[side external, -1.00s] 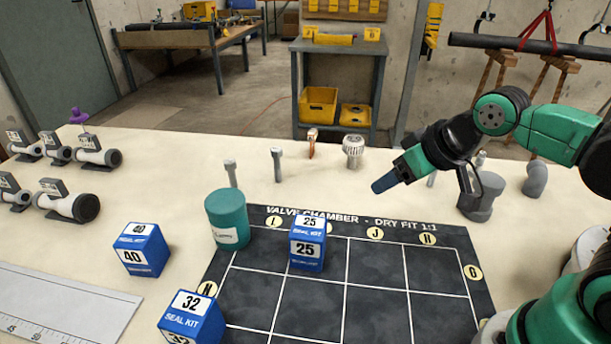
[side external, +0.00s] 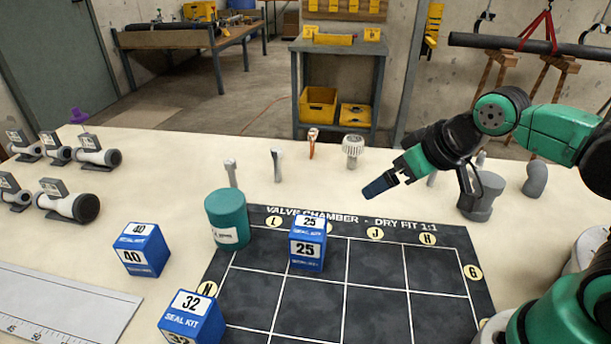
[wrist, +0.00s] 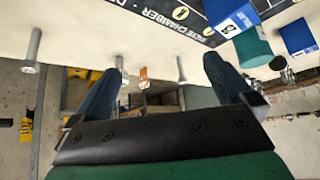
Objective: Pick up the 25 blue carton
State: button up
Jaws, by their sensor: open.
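The 25 blue carton (side external: 308,244) stands upright on the black chamber mat (side external: 425,268), near its far edge, just right of a teal cylinder (side external: 228,220). My gripper (side external: 375,188) is open and empty, in the air above the mat's far edge, to the right of the carton and apart from it. In the wrist view my gripper (wrist: 165,85) shows its two blue fingers spread wide. A blue carton with a white label (wrist: 230,15) shows at the top of that view beside the teal cylinder (wrist: 252,48), clear of the fingers.
The 40 carton (side external: 142,250) and 32 carton (side external: 192,318) stand left of the mat. Bolts (side external: 277,165) and a ribbed white fitting (side external: 353,150) stand behind the mat. A grey pipe fitting (side external: 482,195) stands at right. Most mat squares are bare.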

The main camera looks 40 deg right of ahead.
aim_at(307, 231)
jog(key=w+a+f+n+h, duration=0.1)
jog(key=a+n+h, duration=0.1)
jog(key=n, duration=0.4)
jog(key=w+a+f+n+h, duration=0.2)
jog(key=a+n, duration=0.2)
jog(key=n, duration=0.3)
jog(key=w+a+f+n+h, duration=0.2)
jog(key=n+h, duration=0.1)
jog(key=n, duration=0.4)
jog(key=shift+w+a+f+g, duration=0.1)
jog(key=shift+w+a+g, duration=0.2)
jog(key=shift+a, duration=0.1)
jog(key=a+n, duration=0.1)
jog(key=a+f+n+t+h, duration=0.1)
jog(key=n, duration=0.1)
jog(key=s+a+n+t+h, duration=0.1)
jog(key=n, duration=0.1)
jog(key=shift+s+a+f, duration=0.1)
jog(key=shift+a+f, duration=0.15)
jog(key=shift+f, duration=0.15)
jog(key=shift+s+a+f+n+t+h, duration=0.3)
jog(key=shift+a+n+h, duration=0.1)
jog(key=shift+n, duration=0.3)
jog(key=shift+x, duration=2.75)
jog(key=c, duration=1.3)
